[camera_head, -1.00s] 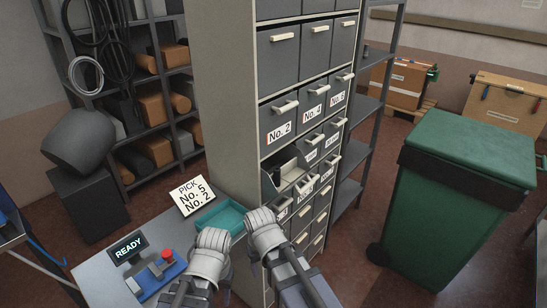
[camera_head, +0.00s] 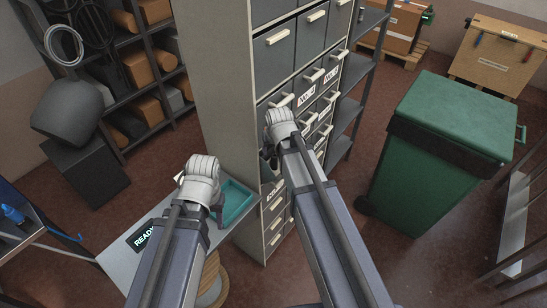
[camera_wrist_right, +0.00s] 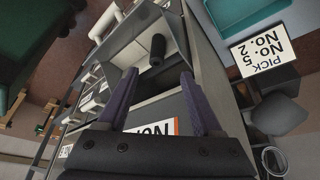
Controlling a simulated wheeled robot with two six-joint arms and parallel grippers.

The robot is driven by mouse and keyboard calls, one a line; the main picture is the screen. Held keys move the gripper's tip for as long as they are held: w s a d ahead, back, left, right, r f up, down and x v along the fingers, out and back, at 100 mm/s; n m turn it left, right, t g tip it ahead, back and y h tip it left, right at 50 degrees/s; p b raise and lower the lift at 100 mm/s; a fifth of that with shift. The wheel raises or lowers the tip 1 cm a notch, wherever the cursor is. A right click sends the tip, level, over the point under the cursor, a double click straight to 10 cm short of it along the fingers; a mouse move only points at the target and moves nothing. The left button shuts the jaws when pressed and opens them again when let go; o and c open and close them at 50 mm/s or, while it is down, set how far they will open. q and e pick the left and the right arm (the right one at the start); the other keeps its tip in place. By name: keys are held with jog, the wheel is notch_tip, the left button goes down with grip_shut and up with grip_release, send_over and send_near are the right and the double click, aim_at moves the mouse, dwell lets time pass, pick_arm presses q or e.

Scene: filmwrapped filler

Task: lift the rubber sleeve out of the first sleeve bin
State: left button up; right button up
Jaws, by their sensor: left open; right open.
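The rubber sleeve (camera_wrist_right: 157,48) is a small black cylinder in the right wrist view, inside an open grey bin (camera_wrist_right: 176,28) of the cabinet. My right gripper (camera_wrist_right: 158,76) is open and empty, its two purple fingers pointing towards the sleeve with a gap between them and it. In the head view my right gripper (camera_head: 269,155) is at the cabinet front, and my arm hides the open bin and sleeve. My left gripper (camera_head: 217,211) is beside the teal tray (camera_head: 238,204), partly hidden by its wrist; it is open.
The grey drawer cabinet (camera_head: 215,100) stands centrally, with closed labelled drawers around the open bin. A green wheeled bin (camera_head: 430,150) stands right. Floor between it and the cabinet is clear.

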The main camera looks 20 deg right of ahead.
aim_at(275, 156)
jog(key=shift+b+x, duration=1.05)
jog(key=shift+x, duration=0.15)
jog(key=b+x, duration=0.5)
jog(key=shift+w+d+f, duration=0.2)
jog(key=shift+d, duration=0.05)
jog(key=shift+r, duration=0.1)
grip_shut()
